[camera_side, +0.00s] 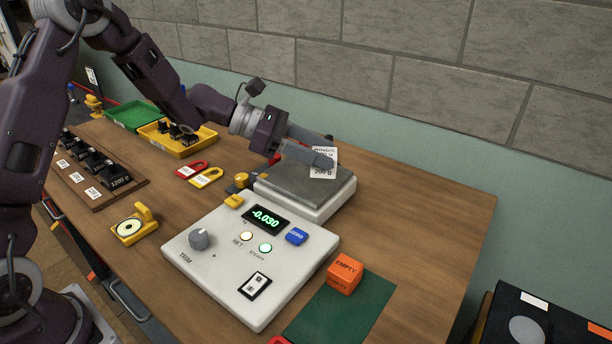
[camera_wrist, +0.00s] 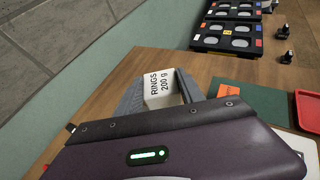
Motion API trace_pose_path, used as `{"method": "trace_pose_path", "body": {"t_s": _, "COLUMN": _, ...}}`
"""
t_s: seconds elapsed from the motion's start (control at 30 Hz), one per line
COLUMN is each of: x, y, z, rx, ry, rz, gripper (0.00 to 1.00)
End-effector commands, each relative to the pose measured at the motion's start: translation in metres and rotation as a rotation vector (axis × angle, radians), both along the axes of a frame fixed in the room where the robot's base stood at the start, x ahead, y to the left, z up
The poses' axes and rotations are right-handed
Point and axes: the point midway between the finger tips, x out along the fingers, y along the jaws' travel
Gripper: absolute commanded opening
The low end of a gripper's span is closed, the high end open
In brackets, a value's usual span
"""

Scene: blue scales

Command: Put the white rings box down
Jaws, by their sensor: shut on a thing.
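The white rings box (camera_side: 323,168) carries black print reading RINGS and 200 g. My gripper (camera_side: 322,158) is shut on it, over the scale's grey pan (camera_side: 302,190). In the wrist view the white box (camera_wrist: 161,88) sits between the two grey fingers of my gripper (camera_wrist: 163,95). I cannot tell whether the box's lower edge touches the pan. The scale (camera_side: 248,262) is a pale console with a green display (camera_side: 266,218) reading -0.030. A finger hides part of the box in the side view.
An orange EMPTY cube (camera_side: 345,275) stands at the edge of a green mat (camera_side: 340,312). Red and yellow tags (camera_side: 205,178) lie left of the pan. Yellow (camera_side: 178,142) and green trays (camera_side: 132,115) stand behind. The wood right of the pan is clear.

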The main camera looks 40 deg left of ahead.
Motion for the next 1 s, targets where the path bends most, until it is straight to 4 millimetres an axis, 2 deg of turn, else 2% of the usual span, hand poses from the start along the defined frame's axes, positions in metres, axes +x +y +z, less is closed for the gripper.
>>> {"method": "trace_pose_path", "body": {"t_s": 0.03, "x": 0.016, "y": 0.022, "z": 0.008, "rx": -0.002, "ry": -0.007, "rz": 0.059, "gripper": 0.0}}
{"method": "trace_pose_path", "body": {"t_s": 0.1, "x": 0.032, "y": 0.047, "z": 0.018, "rx": -0.008, "ry": -0.009, "rz": 0.126, "gripper": 0.0}}
{"method": "trace_pose_path", "body": {"t_s": 0.2, "x": 0.046, "y": 0.071, "z": 0.028, "rx": -0.014, "ry": -0.011, "rz": 0.19, "gripper": 0.0}}
{"method": "trace_pose_path", "body": {"t_s": 0.3, "x": 0.052, "y": 0.083, "z": 0.026, "rx": -0.02, "ry": -0.009, "rz": 0.22, "gripper": 0.0}}
{"method": "trace_pose_path", "body": {"t_s": 0.5, "x": 0.052, "y": 0.084, "z": -0.019, "rx": -0.022, "ry": -0.007, "rz": 0.223, "gripper": 0.0}}
{"method": "trace_pose_path", "body": {"t_s": 0.73, "x": 0.052, "y": 0.084, "z": -0.061, "rx": -0.021, "ry": -0.008, "rz": 0.224, "gripper": 0.0}}
{"method": "trace_pose_path", "body": {"t_s": 0.83, "x": 0.052, "y": 0.084, "z": -0.068, "rx": -0.019, "ry": -0.01, "rz": 0.223, "gripper": 0.0}}
{"method": "trace_pose_path", "body": {"t_s": 1.0, "x": 0.052, "y": 0.084, "z": -0.068, "rx": -0.019, "ry": -0.011, "rz": 0.223, "gripper": 0.0}}
